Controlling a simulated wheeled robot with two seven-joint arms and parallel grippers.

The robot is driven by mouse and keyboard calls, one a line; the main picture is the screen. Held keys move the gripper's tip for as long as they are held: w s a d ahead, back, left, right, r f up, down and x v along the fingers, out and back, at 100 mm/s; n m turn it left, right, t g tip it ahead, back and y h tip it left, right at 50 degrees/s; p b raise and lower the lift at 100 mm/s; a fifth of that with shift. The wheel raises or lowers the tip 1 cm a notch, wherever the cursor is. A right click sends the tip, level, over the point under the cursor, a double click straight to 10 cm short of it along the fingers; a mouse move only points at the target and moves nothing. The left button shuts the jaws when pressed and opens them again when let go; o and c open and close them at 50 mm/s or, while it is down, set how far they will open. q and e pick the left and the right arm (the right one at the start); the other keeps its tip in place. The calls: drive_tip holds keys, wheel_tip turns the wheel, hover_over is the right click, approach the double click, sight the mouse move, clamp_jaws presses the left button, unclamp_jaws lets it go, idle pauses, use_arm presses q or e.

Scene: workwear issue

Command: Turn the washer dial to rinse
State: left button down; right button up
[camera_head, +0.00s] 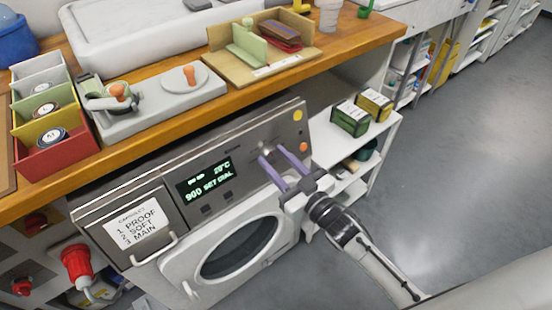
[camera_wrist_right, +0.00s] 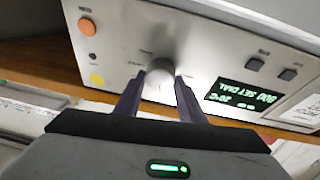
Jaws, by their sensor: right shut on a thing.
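The washer (camera_head: 165,185) stands under the wooden counter, with a grey control panel above its round door (camera_head: 238,247). The washer dial (camera_head: 266,152) is on the right part of the panel, mostly between my fingers in the head view. The green display (camera_head: 206,179) reads "SET DIAL" with 900 and a temperature. The dial's pointer and the small labels around it are too small to read. My left gripper is not in view.
A yellow button (camera_head: 297,116) and an orange button (camera_head: 304,147) sit right of the dial. A paper label (camera_head: 137,222) is on the drawer at left. Shelves with green and yellow boxes (camera_head: 350,118) stand close on the right. The floor (camera_head: 460,180) beyond is clear.

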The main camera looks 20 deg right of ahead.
drive_tip(key=n+y, duration=0.1)
drive_tip(key=n, duration=0.2)
drive_tip(key=n+g+y, duration=0.1)
drive_tip(key=n, duration=0.3)
drive_tip(key=shift+y+p, duration=0.3)
drive_tip(key=shift+p, duration=0.1)
drive_tip(key=shift+n+g, duration=0.3)
drive_tip(key=o, duration=1)
drive_tip(key=shift+o, duration=0.2)
drive_tip(key=shift+s+d, duration=0.1)
drive_tip(key=v, duration=1)
drive_tip(key=shift+f, duration=0.15)
